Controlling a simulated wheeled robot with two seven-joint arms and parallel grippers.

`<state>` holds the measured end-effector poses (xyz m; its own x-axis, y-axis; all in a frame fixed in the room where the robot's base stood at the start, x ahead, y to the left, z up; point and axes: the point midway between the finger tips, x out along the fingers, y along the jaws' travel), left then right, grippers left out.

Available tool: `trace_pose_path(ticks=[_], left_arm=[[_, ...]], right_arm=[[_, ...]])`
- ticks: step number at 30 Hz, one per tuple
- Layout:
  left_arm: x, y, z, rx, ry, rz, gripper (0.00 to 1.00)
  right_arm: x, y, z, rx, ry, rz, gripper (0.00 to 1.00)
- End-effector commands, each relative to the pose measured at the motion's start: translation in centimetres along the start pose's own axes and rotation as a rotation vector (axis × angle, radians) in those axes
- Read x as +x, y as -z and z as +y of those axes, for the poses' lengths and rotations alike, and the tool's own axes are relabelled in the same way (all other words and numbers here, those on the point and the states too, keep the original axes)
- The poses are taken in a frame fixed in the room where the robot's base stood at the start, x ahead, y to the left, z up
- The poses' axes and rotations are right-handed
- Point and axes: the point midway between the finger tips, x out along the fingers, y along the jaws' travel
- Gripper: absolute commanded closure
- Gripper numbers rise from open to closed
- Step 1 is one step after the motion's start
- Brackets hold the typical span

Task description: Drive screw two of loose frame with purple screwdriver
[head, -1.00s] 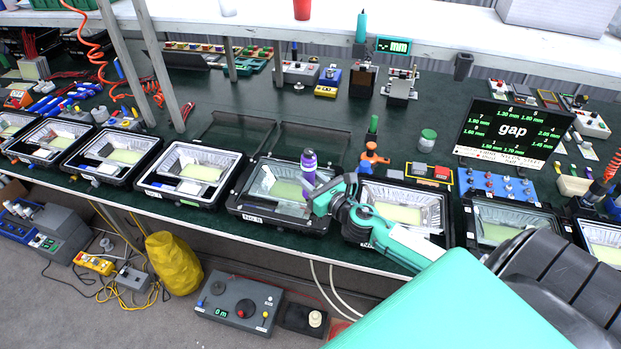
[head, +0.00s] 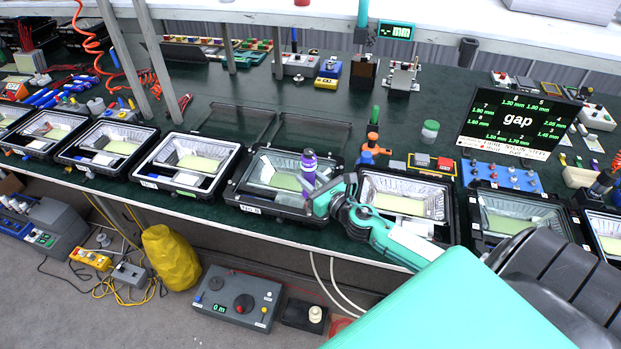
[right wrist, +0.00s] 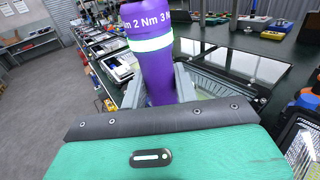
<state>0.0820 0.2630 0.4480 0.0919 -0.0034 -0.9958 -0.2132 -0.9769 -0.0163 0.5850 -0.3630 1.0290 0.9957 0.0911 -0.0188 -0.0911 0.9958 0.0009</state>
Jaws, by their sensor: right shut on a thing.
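My right gripper (head: 314,192) is shut on the purple screwdriver (head: 309,166), which stands about upright at the right part of a black-framed floodlight housing (head: 236,190). In the right wrist view the screwdriver (right wrist: 150,55) is held between the fingers, with a pale band and torque markings on its handle. Its tip is hidden, so I cannot tell whether it touches a screw. The frame's screws are too small or covered to make out. My left gripper is not in view.
Similar housings stand in a row along the green bench, with another housing (head: 405,203) partly under my right arm. A gap display (head: 515,122) stands at the right, listing several millimetre values. An orange-topped tool stand (head: 372,146) is behind.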

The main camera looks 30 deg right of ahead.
Motion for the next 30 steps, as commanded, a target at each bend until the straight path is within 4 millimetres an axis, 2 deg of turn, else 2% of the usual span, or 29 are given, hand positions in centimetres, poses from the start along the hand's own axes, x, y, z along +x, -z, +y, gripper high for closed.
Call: trace_pose_path(ticks=[4, 12, 30], left_arm=[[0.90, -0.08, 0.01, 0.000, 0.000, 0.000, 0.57], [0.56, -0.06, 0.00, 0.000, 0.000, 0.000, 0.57], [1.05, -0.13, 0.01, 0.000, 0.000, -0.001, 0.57]], right_arm=[[0.04, 0.87, -0.01, -0.001, 0.000, -0.002, 1.00], [0.04, 0.51, -0.02, -0.001, 0.000, -0.002, 1.00], [0.05, 1.04, -0.01, 0.000, 0.000, -0.002, 1.00]])
